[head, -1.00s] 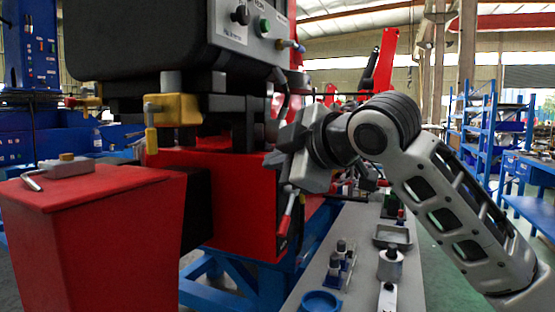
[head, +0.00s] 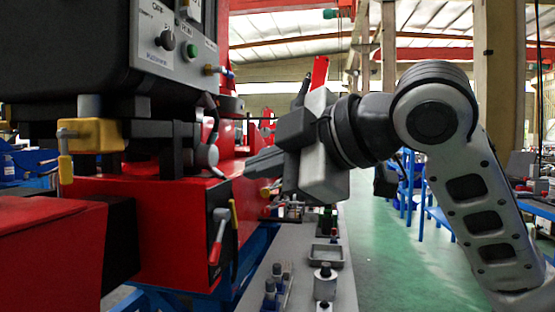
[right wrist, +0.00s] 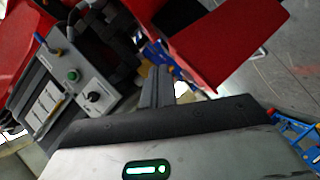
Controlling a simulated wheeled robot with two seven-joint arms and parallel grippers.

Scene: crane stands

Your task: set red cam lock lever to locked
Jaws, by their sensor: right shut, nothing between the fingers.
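The red cam lock lever (head: 216,243) is on the front of the red machine block in the head view. Its red handle hangs down from a grey pivot and leans slightly left at its lower end. My right gripper (head: 248,166) is shut and empty, above and a little right of the lever, apart from it in the picture. Its closed fingers point left toward the block. They also show in the right wrist view (right wrist: 157,86), where I cannot make out the lever. My left gripper is not in view.
A control box (head: 172,38) overhangs at upper left, with a yellow clamp (head: 90,136) below. A grey bench (head: 300,262) with small parts stands right of the block. Green floor is open farther right.

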